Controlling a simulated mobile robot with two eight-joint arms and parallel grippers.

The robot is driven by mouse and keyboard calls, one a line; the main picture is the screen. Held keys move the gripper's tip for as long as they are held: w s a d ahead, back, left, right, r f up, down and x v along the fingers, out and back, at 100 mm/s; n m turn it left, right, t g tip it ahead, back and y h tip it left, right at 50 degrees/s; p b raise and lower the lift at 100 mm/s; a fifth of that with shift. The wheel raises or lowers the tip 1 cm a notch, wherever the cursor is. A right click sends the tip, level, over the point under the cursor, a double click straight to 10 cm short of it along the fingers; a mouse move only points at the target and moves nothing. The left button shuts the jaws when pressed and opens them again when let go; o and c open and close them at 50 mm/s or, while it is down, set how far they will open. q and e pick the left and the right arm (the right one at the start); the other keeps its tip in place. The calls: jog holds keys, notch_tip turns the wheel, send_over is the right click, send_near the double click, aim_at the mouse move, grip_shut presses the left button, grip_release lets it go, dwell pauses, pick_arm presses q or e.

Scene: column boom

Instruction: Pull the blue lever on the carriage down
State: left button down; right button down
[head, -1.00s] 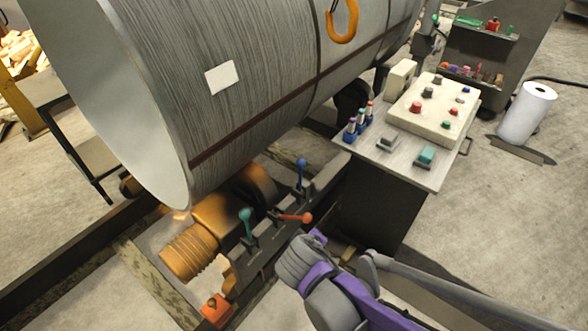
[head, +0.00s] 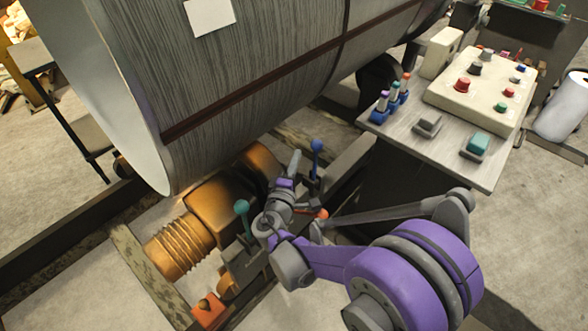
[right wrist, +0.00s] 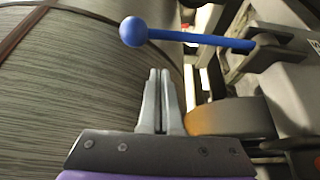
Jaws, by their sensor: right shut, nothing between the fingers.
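The blue lever (head: 317,147) stands upright on the carriage (head: 245,265), with a round blue knob on top. In the right wrist view the lever (right wrist: 200,40) lies across the top of the picture, its knob at the left and its pivot bracket at the right. My right gripper (head: 294,160) is shut and empty, just left of the blue lever in the head view. In the right wrist view its fingertips (right wrist: 158,72) are below the lever shaft in the picture, with a visible gap. My left gripper is not in view.
A green lever (head: 241,207) and a partly hidden red lever (head: 322,213) stand on the same carriage. The large grey drum (head: 260,90) rises close behind. An orange motor (head: 185,245) is at the left, and a control desk (head: 440,155) at the right.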

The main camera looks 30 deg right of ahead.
aim_at(315, 155)
jog(key=shift+s+d+b, duration=0.15)
jog(key=shift+d+b, duration=0.4)
jog(key=shift+d, duration=1.3)
jog(key=shift+s+d, duration=0.3)
jog(key=shift+s, duration=0.5)
